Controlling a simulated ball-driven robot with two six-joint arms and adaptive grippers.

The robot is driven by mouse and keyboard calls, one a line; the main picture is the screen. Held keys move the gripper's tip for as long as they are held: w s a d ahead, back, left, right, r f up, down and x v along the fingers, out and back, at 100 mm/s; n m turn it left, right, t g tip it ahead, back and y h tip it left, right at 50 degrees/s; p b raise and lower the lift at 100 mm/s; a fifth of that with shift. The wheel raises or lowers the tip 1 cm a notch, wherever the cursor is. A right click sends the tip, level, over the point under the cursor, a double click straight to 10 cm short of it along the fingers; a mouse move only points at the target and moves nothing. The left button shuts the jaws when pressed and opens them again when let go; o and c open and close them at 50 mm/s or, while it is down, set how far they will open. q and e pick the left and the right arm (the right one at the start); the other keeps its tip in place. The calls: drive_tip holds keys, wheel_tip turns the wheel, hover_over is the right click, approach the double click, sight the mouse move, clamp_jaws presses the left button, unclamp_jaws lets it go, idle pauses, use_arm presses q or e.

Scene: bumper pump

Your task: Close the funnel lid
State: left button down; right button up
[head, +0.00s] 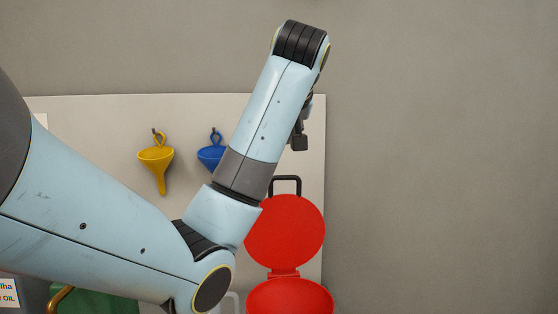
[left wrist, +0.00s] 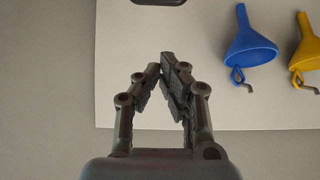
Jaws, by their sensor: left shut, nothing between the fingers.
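The red funnel (head: 290,299) is at the bottom of the head view, cut off by the frame edge. Its round red lid (head: 297,232) stands open above it, joined by a hinge. A black handle (head: 292,178) sits on the lid's top edge. My left gripper (head: 299,141) shows partly behind my arm, above the handle in the picture and apart from it. In the left wrist view my left gripper (left wrist: 168,62) is shut and empty. A dark rounded piece (left wrist: 158,2), likely the lid handle, shows at that view's top edge. My right gripper is out of view.
A pale board (head: 90,120) on the wall carries a yellow funnel (head: 156,160) and a blue funnel (head: 211,155) on hooks. A green object (head: 95,303) and a labelled container (head: 8,293) are at the lower left. The right side shows only bare wall.

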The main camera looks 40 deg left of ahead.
use_arm(q)
drive_tip(key=x, duration=1)
drive_tip(key=s+d, duration=0.1)
drive_tip(key=s+d+f+p, duration=0.1)
drive_tip(key=d, duration=0.1)
drive_tip(key=shift+s, duration=0.35)
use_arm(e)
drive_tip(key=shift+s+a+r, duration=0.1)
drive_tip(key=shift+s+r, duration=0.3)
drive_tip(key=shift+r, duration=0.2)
use_arm(q)
drive_tip(key=shift+d, duration=0.1)
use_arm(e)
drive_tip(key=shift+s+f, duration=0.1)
